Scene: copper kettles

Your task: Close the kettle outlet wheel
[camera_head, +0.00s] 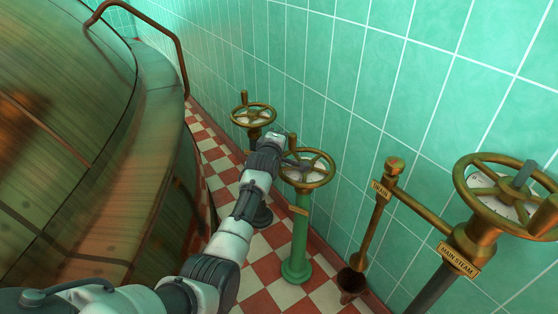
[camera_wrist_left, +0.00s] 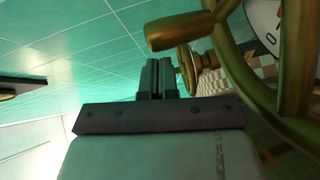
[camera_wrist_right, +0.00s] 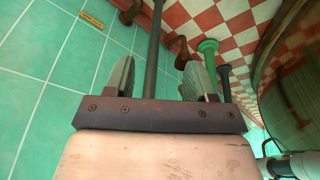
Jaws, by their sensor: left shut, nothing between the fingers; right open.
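A brass handwheel (camera_head: 307,168) with a pale dial stands on a green post (camera_head: 299,240); the small plate on the post is too small to read. My left arm reaches to this wheel, and my left gripper (camera_head: 292,141) is at the far left side of its rim. In the left wrist view my left gripper (camera_wrist_left: 158,78) is shut and empty. A close brass wheel rim (camera_wrist_left: 240,75) with a knob handle (camera_wrist_left: 180,31) is beside it at the right. My right gripper (camera_wrist_right: 155,78) is open and empty, with a dark pipe (camera_wrist_right: 153,60) behind its fingers.
A second brass wheel (camera_head: 253,115) stands farther back. The MAIN STEAM wheel (camera_head: 480,195) is at the right, with a DRAIN pipe (camera_head: 370,230) and funnel (camera_head: 352,283) beside it. The copper kettle (camera_head: 65,150) fills the left. Green tiled wall (camera_head: 350,60) stands close behind the wheels.

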